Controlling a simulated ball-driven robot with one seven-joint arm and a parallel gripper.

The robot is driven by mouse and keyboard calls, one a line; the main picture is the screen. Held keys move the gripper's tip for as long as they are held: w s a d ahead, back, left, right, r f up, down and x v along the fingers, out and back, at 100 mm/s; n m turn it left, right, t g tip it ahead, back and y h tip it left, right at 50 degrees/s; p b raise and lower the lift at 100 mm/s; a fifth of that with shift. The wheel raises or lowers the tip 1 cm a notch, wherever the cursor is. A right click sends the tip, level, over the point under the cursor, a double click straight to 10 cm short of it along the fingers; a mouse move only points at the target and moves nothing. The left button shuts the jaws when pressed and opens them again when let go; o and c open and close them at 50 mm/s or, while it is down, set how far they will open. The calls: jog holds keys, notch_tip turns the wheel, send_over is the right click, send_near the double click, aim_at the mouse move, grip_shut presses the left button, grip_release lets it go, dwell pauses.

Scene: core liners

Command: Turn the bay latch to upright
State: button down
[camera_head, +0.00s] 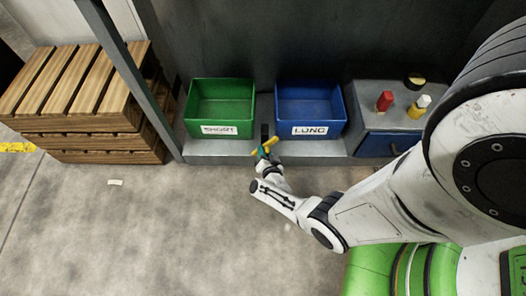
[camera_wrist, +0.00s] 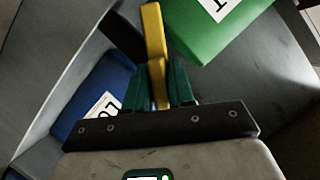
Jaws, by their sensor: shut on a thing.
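The bay latch is a yellow bar (camera_head: 270,143) at the shelf's front edge, between the green and blue bins. It looks tilted rather than upright in the head view. A dark post (camera_head: 264,130) stands just behind it. In the wrist view the yellow latch bar (camera_wrist: 154,32) runs up from between the two teal fingers of my gripper (camera_wrist: 158,72). My gripper (camera_head: 263,153) is shut on the latch bar. The fingers hide the lower part of the bar, and its pivot is not clear to see.
A green bin (camera_head: 221,84) labelled SHORT stands left of the latch, and a blue bin (camera_head: 309,86) labelled LONG right of it. A grey-topped blue cabinet (camera_head: 390,122) holds red, yellow and black items. Stacked wooden pallets (camera_head: 75,85) stand left. The floor in front is mostly clear.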

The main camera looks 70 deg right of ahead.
jog(key=shift+n+g+p, duration=0.75)
jog(key=shift+n+g, duration=0.15)
jog(key=shift+n, duration=0.3)
jog(key=shift+n+g+h, duration=0.3)
jog(key=shift+n+g, duration=0.4)
jog(key=shift+n, duration=0.6)
jog(key=c, duration=1.1)
grip_release()
jog(key=shift+p+v, duration=3.2)
jog(key=shift+v, duration=2.25)
jog(key=shift+w, duration=0.1)
